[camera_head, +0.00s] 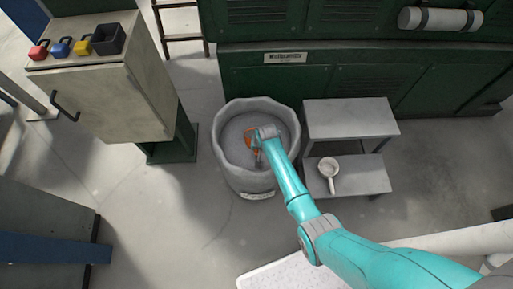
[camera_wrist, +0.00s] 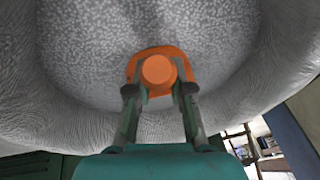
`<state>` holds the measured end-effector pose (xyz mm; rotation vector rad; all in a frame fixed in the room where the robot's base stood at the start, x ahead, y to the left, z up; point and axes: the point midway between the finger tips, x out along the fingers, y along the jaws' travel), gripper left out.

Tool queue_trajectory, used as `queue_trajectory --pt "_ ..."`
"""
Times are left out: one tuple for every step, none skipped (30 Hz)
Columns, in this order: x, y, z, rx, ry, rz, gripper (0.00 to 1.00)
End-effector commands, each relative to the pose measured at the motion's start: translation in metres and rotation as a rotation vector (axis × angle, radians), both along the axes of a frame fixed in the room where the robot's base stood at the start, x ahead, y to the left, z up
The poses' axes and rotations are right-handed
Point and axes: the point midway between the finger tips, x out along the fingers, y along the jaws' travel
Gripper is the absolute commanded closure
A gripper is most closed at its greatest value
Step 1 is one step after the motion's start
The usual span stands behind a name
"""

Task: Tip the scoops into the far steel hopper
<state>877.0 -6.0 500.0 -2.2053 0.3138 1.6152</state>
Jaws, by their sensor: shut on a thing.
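My gripper (camera_head: 262,141) reaches down inside a wide grey tub (camera_head: 226,122) with wrinkled walls. In the wrist view my gripper (camera_wrist: 160,92) is shut on an orange scoop (camera_wrist: 157,70), with its round end between the fingers. The orange scoop (camera_head: 250,138) shows only partly in the head view, beside the gripper. Pale grey speckled material (camera_wrist: 95,50) fills the tub's inside around it; whether the scoop touches it or holds any is hidden. A second, pale scoop or pan (camera_head: 329,171) lies on the lower grey step. I cannot make out a steel hopper.
A two-level grey step stand (camera_head: 350,117) stands right of the tub. Green lockers (camera_head: 350,80) are behind. A cabinet (camera_head: 110,95) at left carries coloured padlocks (camera_head: 60,49) and a black box (camera_head: 108,39). A white speckled surface (camera_head: 280,275) lies at the bottom. Floor left of the tub is clear.

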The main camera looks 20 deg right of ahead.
Motion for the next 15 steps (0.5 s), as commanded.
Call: queue_trajectory --pt "0.000 0.000 0.005 -0.001 -0.006 0.000 1.00" --pt "0.001 0.000 0.008 -0.002 -0.008 0.000 1.00" --pt "0.000 0.000 0.011 -0.003 -0.010 0.001 1.00" --pt "-0.001 0.001 0.013 -0.004 -0.014 0.001 1.00" --pt "-0.001 0.001 0.016 -0.005 -0.018 0.001 1.00" --pt "-0.002 0.001 0.018 -0.007 -0.023 0.001 1.00" --pt "-0.003 0.002 0.021 -0.008 -0.027 0.001 1.00" --pt "-0.003 0.002 0.023 -0.009 -0.031 0.002 1.00" --pt "-0.004 0.002 0.027 -0.011 -0.037 0.002 1.00" --pt "-0.004 0.002 0.029 -0.012 -0.042 0.001 1.00" --pt "-0.005 0.002 0.031 -0.013 -0.045 0.002 1.00" --pt "-0.006 0.003 0.035 -0.014 -0.050 0.001 1.00" --pt "-0.007 0.003 0.037 -0.016 -0.053 0.002 1.00" --pt "-0.007 0.003 0.039 -0.017 -0.057 0.001 1.00" --pt "-0.008 0.003 0.042 -0.019 -0.062 0.001 1.00"
